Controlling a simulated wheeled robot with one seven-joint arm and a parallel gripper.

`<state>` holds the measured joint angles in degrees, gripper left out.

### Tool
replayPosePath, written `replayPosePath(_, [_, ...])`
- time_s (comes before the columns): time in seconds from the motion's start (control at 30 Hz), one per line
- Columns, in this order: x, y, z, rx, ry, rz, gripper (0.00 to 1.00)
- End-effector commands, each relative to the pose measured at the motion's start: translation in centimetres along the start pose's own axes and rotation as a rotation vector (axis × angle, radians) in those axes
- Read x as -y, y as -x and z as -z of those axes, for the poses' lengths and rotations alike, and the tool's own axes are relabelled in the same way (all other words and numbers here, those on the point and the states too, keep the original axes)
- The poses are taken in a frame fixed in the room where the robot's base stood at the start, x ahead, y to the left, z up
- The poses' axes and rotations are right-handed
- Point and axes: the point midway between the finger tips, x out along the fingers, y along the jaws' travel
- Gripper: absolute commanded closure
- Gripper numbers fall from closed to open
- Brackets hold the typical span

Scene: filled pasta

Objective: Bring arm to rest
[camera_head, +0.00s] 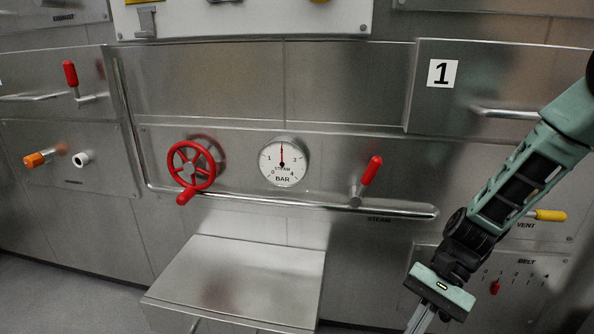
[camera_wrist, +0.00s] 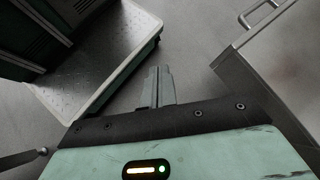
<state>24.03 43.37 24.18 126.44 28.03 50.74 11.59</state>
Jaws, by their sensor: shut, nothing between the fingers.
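My gripper (camera_head: 421,318) hangs at the lower right of the head view, pointing down, with its fingertips close to the bottom edge. My green and black arm comes down to it from the right edge. In the wrist view the gripper's fingers (camera_wrist: 157,87) are together over bare grey floor, with nothing between them. The gripper touches nothing that I can see.
A steel shelf (camera_head: 240,272) juts out left of my gripper. Behind are a red wheel (camera_head: 191,166), a steam gauge (camera_head: 283,162), a red-handled lever (camera_head: 366,181), a yellow vent handle (camera_head: 548,215) and a belt panel (camera_head: 520,283). A steel cabinet (camera_wrist: 275,60) stands right in the wrist view.

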Motion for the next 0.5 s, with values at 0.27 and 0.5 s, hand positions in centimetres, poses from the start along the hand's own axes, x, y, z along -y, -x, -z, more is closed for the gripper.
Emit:
replayPosePath(0.27, [1.7, 0.0, -10.7, -0.266, 0.511, -0.367, 1.00])
replayPosePath(0.5, [1.6, 0.0, -17.4, -0.435, 0.907, -0.572, 1.00])
